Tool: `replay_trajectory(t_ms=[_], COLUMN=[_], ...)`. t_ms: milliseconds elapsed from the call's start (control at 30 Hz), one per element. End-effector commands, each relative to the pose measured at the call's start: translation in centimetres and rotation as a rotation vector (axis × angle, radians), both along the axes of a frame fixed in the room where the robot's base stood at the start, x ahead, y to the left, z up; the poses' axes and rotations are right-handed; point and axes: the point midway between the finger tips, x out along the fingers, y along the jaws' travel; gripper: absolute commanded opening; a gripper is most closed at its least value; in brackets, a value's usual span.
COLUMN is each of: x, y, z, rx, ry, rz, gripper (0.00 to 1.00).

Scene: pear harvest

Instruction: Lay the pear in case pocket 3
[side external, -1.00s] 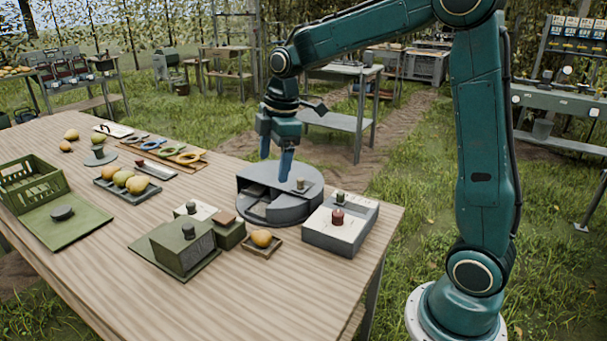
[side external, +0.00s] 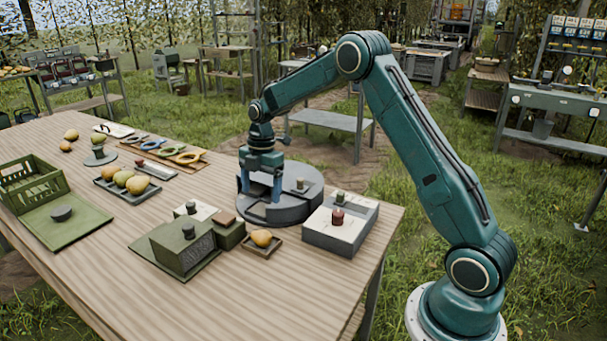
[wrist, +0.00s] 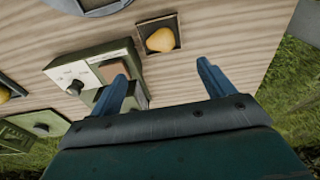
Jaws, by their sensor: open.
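My gripper (side external: 262,190) is open and empty, pointing down at the left front of a round grey drum (side external: 300,210). Its two blue fingers also show in the wrist view (wrist: 163,72), with nothing between them. A yellow-orange pear (side external: 261,238) lies in a small square tray (side external: 249,249), in front of the drum and apart from my fingers. That pear also shows beyond the fingertips in the wrist view (wrist: 161,39). Several more pears (side external: 137,185) lie in a dark tray (side external: 108,191). I cannot make out a numbered case pocket; the drum's opening is hidden behind the gripper.
A green box with a dark knob (side external: 178,248) stands left of the small tray. A grey box with a red knob (side external: 330,235) stands at the right table edge. Bare wood (side external: 110,270) lies at the front.

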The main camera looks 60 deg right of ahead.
Motion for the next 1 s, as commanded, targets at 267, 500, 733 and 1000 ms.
replay_trajectory(t_ms=[267,500,733,1000], x=[-0.1,-0.1,0.0,0.0], y=[0.2,0.7,1.0,1.1], z=[-1.7,-5.1,-7.9,-8.5], rx=[0.001,0.001,0.000,0.000], ry=[0.003,0.004,0.001,0.000], rz=[-0.002,-0.001,-0.002,-0.002], gripper=[0.81,0.81,0.81,0.81])
